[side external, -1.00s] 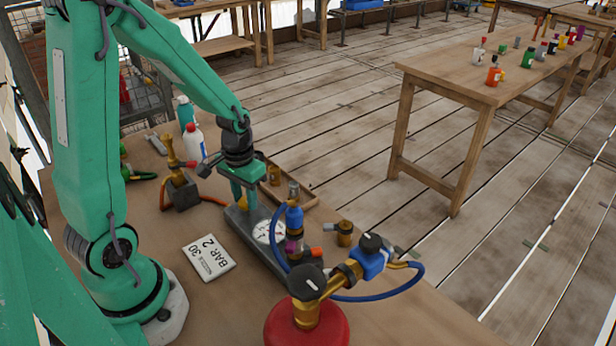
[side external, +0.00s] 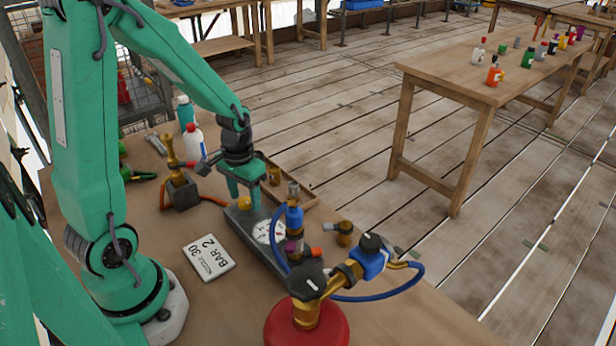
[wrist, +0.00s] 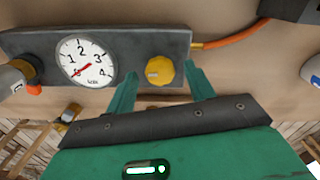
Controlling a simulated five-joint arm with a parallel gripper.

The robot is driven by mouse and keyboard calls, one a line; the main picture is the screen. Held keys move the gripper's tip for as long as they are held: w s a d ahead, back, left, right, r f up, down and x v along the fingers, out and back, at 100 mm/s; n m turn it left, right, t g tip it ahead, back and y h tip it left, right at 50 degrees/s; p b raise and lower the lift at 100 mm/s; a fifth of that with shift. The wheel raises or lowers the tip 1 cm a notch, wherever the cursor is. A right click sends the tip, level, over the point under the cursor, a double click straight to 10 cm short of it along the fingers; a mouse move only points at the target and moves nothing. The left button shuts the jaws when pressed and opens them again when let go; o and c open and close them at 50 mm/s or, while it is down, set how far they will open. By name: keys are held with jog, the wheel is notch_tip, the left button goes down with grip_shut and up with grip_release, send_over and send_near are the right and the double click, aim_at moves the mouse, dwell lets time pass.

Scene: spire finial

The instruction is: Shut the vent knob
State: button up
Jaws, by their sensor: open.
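The yellow knob (wrist: 159,71), which I take for the vent knob, sits on a dark grey gauge block (wrist: 210,42). It also shows in the side view (side external: 244,203), partly behind the fingers. My gripper (wrist: 163,88) is open, with one finger to each side of the knob in the wrist view and a gap on both sides. In the side view my gripper (side external: 246,198) points down over the block's far end. The dial (wrist: 86,62) beside the knob has its red needle at the low end, below 1.
A red cylinder (side external: 308,325) with a brass valve and blue hose is in front.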

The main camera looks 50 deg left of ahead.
aim_at(246, 203)
jog(key=shift+r, duration=3.75)
jog(key=shift+r, duration=0.1)
jog(key=s+d+r+m+t, duration=0.2)
jog(key=s+d+r+t, duration=0.3)
jog(key=s+d+r, duration=0.2)
notch_tip(246, 203, up, 5)
jog(key=shift+s+d+f+m+t, duration=0.2)
jog(key=shift+s+d+m+t, duration=0.15)
jog(key=shift+d, duration=0.9)
